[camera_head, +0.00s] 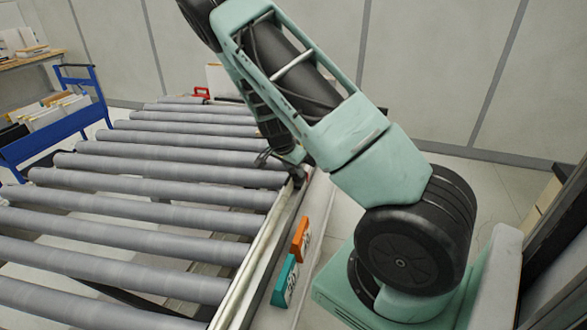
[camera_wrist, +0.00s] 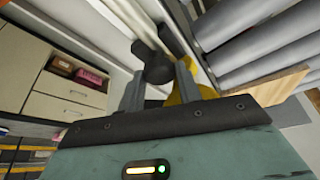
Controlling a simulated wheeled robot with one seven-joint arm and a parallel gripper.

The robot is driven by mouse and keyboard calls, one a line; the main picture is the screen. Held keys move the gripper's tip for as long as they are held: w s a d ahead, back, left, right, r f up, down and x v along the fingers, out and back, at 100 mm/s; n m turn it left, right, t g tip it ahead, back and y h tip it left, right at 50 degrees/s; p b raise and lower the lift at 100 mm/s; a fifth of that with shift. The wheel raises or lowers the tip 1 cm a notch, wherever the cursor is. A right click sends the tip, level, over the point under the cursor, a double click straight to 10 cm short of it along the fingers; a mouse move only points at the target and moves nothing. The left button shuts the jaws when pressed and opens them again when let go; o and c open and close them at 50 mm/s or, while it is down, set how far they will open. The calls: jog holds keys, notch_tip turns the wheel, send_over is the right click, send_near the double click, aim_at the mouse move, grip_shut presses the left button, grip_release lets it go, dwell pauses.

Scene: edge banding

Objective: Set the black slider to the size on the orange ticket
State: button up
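The orange ticket (camera_head: 299,240) stands on the rail along the right side of the roller conveyor; its printed size is too small and angled to read. A teal ticket (camera_head: 285,281) stands just nearer on the same rail. A black part that looks like the slider (camera_wrist: 155,66) shows at the fingertips of my gripper (camera_wrist: 160,72) in the wrist view. The two grey fingers are apart, with the black part in line with the gap; I cannot tell whether they touch it. In the head view my arm hides most of the gripper and slider.
The roller conveyor (camera_head: 150,210) fills the left and middle. A blue cart (camera_head: 60,125) with panels stands at the left. In the wrist view, a yellow part (camera_wrist: 190,88) shows behind the right finger, and a drawer cabinet (camera_wrist: 65,88) is at the left.

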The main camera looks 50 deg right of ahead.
grip_shut()
jog(key=w+d, duration=0.1)
jog(key=d, duration=0.1)
jog(key=w+d+b, duration=0.1)
jog(key=d, duration=0.2)
jog(key=w+d+b, duration=0.1)
jog(key=d, duration=0.1)
jog(key=shift+w+d, duration=0.1)
jog(key=shift+d, duration=0.15)
jog(key=o, duration=0.9)
grip_release()
jog(key=shift+a, duration=0.1)
jog(key=b+v, duration=0.2)
jog(key=v, duration=1.5)
jog(key=shift+r+b, duration=0.25)
jog(key=shift+b, duration=0.15)
